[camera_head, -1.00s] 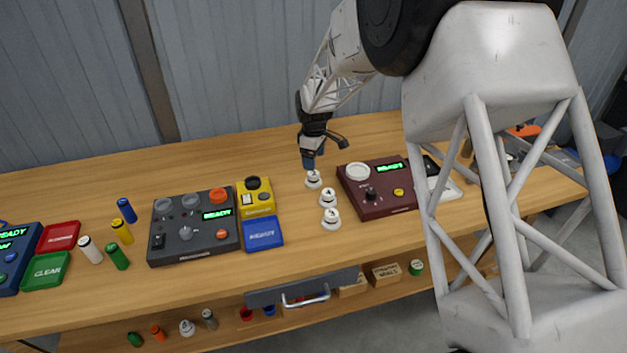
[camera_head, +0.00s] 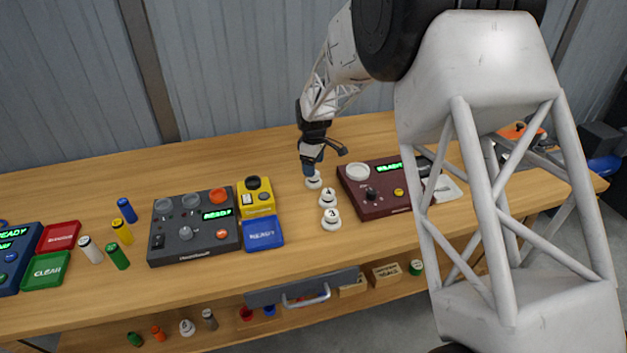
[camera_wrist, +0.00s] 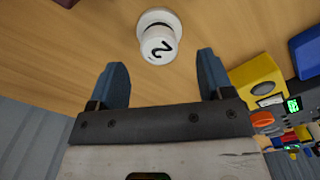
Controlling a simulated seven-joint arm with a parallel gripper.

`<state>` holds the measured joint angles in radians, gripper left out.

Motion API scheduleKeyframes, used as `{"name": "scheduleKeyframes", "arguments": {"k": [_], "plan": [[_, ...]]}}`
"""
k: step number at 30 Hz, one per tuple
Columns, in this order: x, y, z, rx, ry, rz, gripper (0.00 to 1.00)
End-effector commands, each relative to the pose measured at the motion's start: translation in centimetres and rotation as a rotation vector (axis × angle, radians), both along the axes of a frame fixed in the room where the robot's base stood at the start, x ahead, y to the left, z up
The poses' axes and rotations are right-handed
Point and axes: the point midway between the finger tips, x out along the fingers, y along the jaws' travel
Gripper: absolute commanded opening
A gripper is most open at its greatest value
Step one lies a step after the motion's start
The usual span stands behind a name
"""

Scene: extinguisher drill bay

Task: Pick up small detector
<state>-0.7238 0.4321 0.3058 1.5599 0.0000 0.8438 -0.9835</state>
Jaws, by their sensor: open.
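Three white round detectors stand in a row on the wooden bench: a far one (camera_head: 313,182), a middle one (camera_head: 328,197) and a near one (camera_head: 331,220). They look alike in shape, with dark numbers on top. My gripper (camera_head: 309,171) is over the far detector and partly hides its top. In the wrist view, my open gripper (camera_wrist: 160,66) has its two blue fingers spread apart. The detector marked 2 (camera_wrist: 159,40) stands just beyond the fingertips, roughly centred in the gap, and is not held.
A dark red control panel (camera_head: 370,203) stands close right of the detectors. A yellow box (camera_head: 257,205), a blue tray (camera_head: 263,233) and a dark grey panel (camera_head: 180,248) stand left. Bare bench (camera_head: 300,245) lies in front. Coloured cylinders and trays are farther left.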

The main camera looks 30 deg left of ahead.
Motion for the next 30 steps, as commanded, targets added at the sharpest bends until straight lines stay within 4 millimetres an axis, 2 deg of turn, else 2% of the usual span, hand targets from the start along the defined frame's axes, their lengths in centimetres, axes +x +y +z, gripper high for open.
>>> {"name": "scheduleKeyframes", "arguments": {"k": [7, 19, 30], "plan": [[0.0, 0.0, -0.8, -0.001, 0.001, 0.000, 0.74], [0.1, 0.1, -4.7, 0.000, 0.000, 0.000, 0.74], [0.1, 0.1, -5.2, 0.000, 0.000, 0.000, 0.74]]}}
